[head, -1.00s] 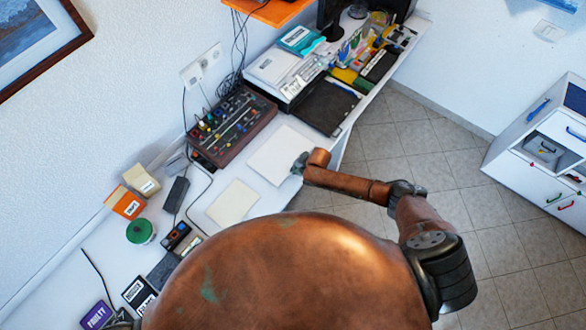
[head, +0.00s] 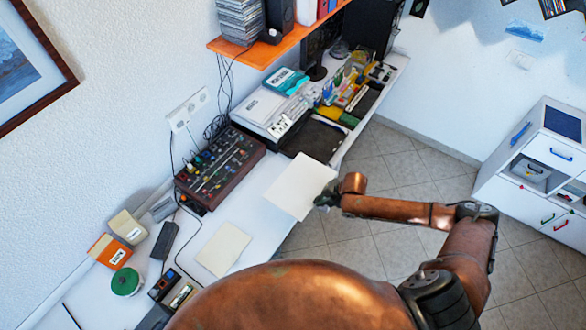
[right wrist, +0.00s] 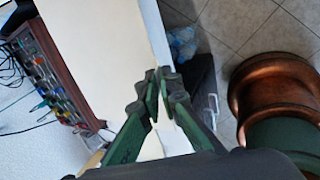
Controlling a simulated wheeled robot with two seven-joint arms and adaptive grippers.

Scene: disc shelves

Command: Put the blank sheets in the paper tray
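A white sheet (head: 298,185) overhangs the desk's front edge in the head view and looks lifted. My right gripper (head: 326,198) is shut on its front right corner. In the right wrist view the fingertips (right wrist: 160,92) are nearly together at the edge of the pale sheet (right wrist: 100,55). A second, cream sheet (head: 222,249) lies flat on the desk, nearer to me. A black, flat tray (head: 318,139) sits behind the held sheet, in front of a white printer-like machine (head: 262,108). My left gripper is out of view.
A dark mixer with knobs (head: 220,167) stands left of the held sheet. An orange box (head: 108,251), a green roll (head: 126,281) and cables lie along the wall side. Pens and stationery (head: 350,85) crowd the far end. Open floor lies right of the desk.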

